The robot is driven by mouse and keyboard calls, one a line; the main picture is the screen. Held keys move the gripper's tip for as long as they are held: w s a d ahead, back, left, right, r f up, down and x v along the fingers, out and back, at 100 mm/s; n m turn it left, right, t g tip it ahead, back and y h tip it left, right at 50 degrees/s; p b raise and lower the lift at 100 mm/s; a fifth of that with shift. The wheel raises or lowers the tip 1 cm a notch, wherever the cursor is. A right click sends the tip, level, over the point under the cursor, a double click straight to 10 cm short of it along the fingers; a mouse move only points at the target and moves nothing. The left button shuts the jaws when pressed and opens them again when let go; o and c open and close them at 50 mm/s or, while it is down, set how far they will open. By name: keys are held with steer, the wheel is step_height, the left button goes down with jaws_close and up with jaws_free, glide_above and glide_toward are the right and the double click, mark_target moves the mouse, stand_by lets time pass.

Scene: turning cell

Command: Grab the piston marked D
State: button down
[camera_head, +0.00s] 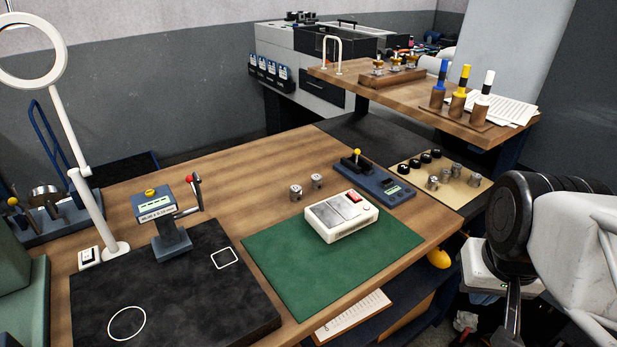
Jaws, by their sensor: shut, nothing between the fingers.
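Two small silvery pistons stand on the wooden bench behind the green mat: a nearer piston (296,192) and a farther piston (317,181). Several more metal pistons (445,177) stand on a tan board (469,190) at the right, beside a row of black round parts (420,161). The pistons' letters are too small to read, so I cannot tell which is marked D. My gripper (513,318) hangs low at the right edge, past the bench, shut and empty, well away from all pistons. My black and white arm hides part of it.
A white scale-like device (341,216) sits on the green mat (290,277). A dark blue lever device (372,187) stands behind it. A gauge press (170,228) stands on the black mat (190,305).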

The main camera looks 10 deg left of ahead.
steer(key=c, duration=1.8)
jaws_free()
steer(key=o, duration=1.2)
